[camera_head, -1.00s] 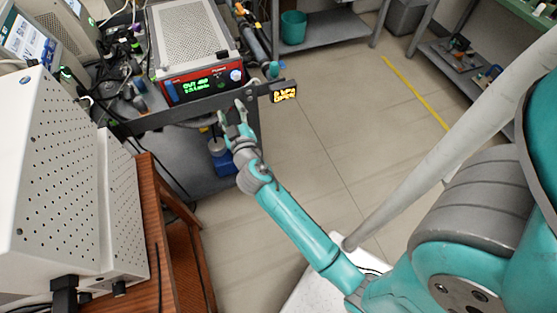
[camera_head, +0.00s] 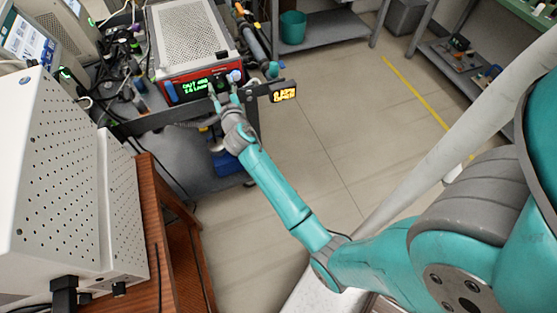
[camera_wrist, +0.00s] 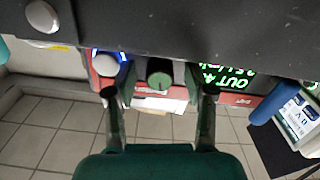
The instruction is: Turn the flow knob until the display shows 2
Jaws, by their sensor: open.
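The red-fronted instrument (camera_head: 191,78) has a display (camera_head: 197,86) with two lines of green text, too small to read surely. Its lower line looks like 2.5 L/min in the wrist view (camera_wrist: 228,76), where the text is upside down. A dark round knob with a green face (camera_wrist: 160,74) is beside the display. A white knob with a blue-lit ring (camera_head: 235,76) is at the panel's right end; it also shows in the wrist view (camera_wrist: 106,64). My gripper (camera_head: 223,90) is open, its fingers (camera_wrist: 160,98) on either side of the dark knob. I cannot tell whether they touch it.
A cluttered bench with cables lies left. A brown wooden stand (camera_head: 160,215) is nearer.

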